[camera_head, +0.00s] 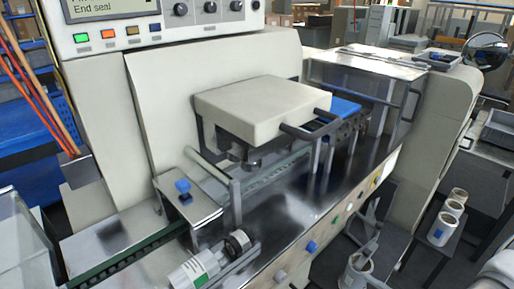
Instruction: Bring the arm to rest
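The flow wrapper (205,75) fills the middle of the view, with a cream body and a metal deck. Its boxy cream sealing cover (262,106) has a dark handle (310,131) at the front right.
A control panel (120,25) with coloured buttons stands at upper left. A conveyor (135,252) runs along the deck. Blue knobs stick up from the deck and front. At right, white rolls (443,229) stand on a dark low stand. A grey bin (497,131) stands farther right.

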